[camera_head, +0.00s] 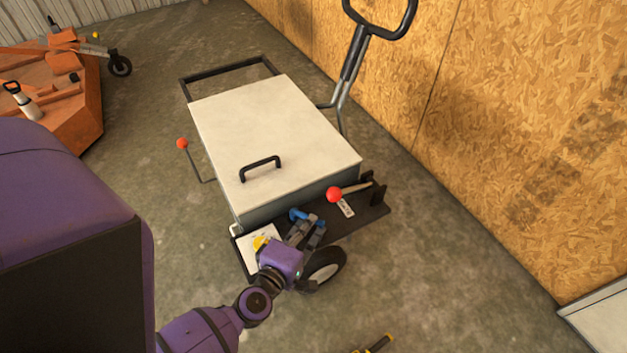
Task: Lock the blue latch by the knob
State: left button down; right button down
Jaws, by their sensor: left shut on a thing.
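The blue latch (297,215) sits on the dark front ledge of a white-lidded cart (270,125). Only part of the latch shows; my gripper covers the rest, and I cannot make out its knob clearly. My left gripper (303,232) reaches in from the lower left and is shut on the latch, with blue showing at and beside its fingers. Whether the latch is locked cannot be told. My right gripper is not in view.
A lever with a red ball (334,195) stands on the ledge right of the latch. Another red-knobbed lever (182,144) is at the cart's left. A wooden wall (520,130) rises at right. An orange machine (70,110) stands at upper left.

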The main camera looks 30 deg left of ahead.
pick_arm(q)
jog(key=shift+s+m+h, duration=0.2)
jog(key=shift+m+h, duration=0.2)
jog(key=shift+h, duration=0.2)
jog(key=c, duration=2)
grip_release()
jog(key=shift+c, duration=0.2)
jog(key=v, duration=1.2)
jog(key=shift+f, duration=0.1)
